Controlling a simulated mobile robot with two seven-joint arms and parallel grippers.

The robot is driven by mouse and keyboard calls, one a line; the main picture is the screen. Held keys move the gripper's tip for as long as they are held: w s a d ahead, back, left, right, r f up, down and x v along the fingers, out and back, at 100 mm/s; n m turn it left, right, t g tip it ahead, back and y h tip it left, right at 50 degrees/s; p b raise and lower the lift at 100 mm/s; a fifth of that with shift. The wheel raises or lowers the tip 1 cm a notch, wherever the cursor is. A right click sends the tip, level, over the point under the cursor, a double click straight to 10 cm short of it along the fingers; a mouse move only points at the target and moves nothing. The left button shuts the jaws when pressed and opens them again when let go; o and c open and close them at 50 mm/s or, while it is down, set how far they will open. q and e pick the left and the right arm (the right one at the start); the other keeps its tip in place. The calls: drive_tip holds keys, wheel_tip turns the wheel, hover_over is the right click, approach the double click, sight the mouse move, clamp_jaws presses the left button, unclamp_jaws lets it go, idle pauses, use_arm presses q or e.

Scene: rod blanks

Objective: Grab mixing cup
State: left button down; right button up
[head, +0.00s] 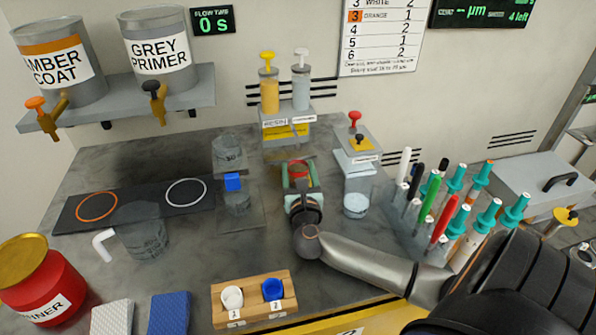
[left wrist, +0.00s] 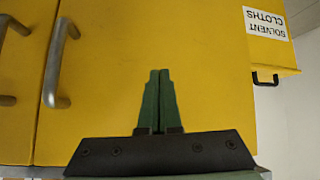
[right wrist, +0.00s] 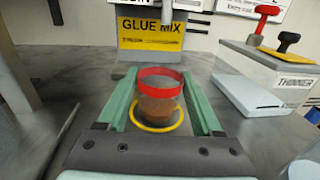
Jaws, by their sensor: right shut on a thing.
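The mixing cup (head: 298,168) is a small clear cup with a red rim in the middle of the counter. In the right wrist view the cup (right wrist: 160,100) stands upright with brownish contents, and a yellow ring shows around its lower part. My right gripper (right wrist: 160,97) is shut on the cup, one green finger on each side. In the head view this gripper (head: 299,183) reaches the cup from the front. My left gripper (left wrist: 159,100) is shut and empty, fingertips together, before yellow cabinet doors; it is out of the head view.
Behind the cup stands the glue mix station (head: 287,130) with two pumps. A thinner dispenser (head: 358,145) is at its right, with a clear beaker (head: 356,202) in front. Clear containers (head: 236,205) stand at the left. A rack of pens and teal-capped tools (head: 430,215) is at the right.

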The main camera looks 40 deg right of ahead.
drive_tip(key=c, duration=0.8)
